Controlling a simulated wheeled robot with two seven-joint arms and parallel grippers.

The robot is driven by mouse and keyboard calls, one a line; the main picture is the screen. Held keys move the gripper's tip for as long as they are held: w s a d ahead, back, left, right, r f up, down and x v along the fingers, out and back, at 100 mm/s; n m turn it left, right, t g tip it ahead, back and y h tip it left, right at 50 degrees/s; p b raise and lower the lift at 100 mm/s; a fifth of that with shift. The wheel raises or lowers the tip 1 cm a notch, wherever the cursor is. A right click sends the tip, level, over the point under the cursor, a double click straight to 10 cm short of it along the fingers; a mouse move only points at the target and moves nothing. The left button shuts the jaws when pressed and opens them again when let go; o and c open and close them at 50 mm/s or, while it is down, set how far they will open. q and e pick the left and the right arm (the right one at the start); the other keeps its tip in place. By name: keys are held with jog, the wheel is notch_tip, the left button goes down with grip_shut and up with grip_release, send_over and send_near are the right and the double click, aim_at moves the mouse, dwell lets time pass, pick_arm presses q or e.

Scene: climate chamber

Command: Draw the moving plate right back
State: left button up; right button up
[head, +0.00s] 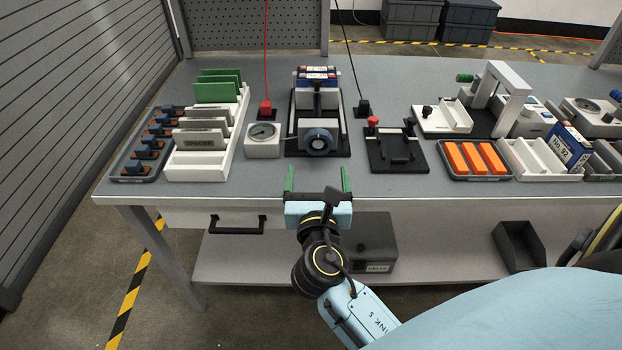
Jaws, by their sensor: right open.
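A vise-like fixture (291,137) stands on a black base in the middle of the bench. A grey round knob (319,140) with a dark centre is on its near face, with pale upright plates (317,98) behind it. I cannot tell which plate is the moving one, or how wide the gap is. A blue, white and red item (317,73) sits at the far end. My right gripper (318,179) is open and empty at the bench's front edge, in front of the knob and apart from it. Its green-tipped fingers point toward the bench. My left gripper is not in view.
A gauge box (263,140) stands close left of the fixture, and a black plate fixture (395,150) stands right. A white rack (203,165) is farther left. An orange-block tray (475,160) is right. A drawer handle (237,225) projects below the bench's front edge.

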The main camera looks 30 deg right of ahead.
aim_at(318, 145)
jog(key=shift+d+r, duration=0.1)
jog(key=shift+d, duration=0.1)
jog(key=shift+w+d, duration=0.25)
jog(key=shift+w, duration=0.15)
jog(key=b+x, duration=0.1)
jog(key=x, duration=0.4)
jog(key=shift+w, duration=0.1)
jog(key=shift+p+x, duration=0.4)
jog(key=shift+x, duration=0.4)
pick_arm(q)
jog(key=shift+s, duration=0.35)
pick_arm(e)
jog(key=shift+x, duration=0.8)
